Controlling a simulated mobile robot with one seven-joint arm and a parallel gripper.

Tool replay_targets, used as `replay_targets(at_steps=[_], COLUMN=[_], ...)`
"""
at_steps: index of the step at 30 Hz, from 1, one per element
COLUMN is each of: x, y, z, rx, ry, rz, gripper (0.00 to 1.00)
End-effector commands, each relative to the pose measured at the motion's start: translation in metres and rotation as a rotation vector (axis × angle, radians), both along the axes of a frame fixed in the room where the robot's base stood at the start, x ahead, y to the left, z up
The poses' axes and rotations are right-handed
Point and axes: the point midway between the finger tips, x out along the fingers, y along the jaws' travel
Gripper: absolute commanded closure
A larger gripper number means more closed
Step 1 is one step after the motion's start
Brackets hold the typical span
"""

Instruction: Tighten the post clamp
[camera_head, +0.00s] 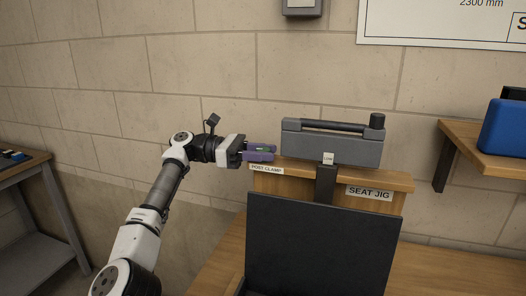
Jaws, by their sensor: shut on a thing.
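The wooden seat jig stands on the bench, with a "SEAT JIG" label (369,192) on its right and a "POST CLAMP" label (267,169) on its left. A purple part with a green mark (260,152) sits just above the "POST CLAMP" label; I take it as the post clamp's handle. My gripper (246,153) reaches in from the left and is shut on this purple part. The fingertips are small in view and partly merge with it. A grey block (331,148) with a dark bar on top stands on the jig, right of my gripper.
A dark panel (318,245) stands in front of the jig. A blue case (506,127) rests on a wooden shelf (458,133) at right. A side table (22,168) with small items stands at far left. The stone wall is close behind. Space left of my gripper is open.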

Motion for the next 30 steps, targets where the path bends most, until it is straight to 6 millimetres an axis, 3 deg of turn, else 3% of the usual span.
replay_targets(at_steps=[1,12,30], x=[0.0017,0.0007,0.0002], y=[-0.0015,-0.0012,-0.0005], z=[0.0072,0.0073,0.0040], rx=[-0.004,0.000,-0.003], ry=[0.003,0.000,-0.005], rz=[-0.034,-0.218,-0.285], gripper=[0.90,0.90,0.90])
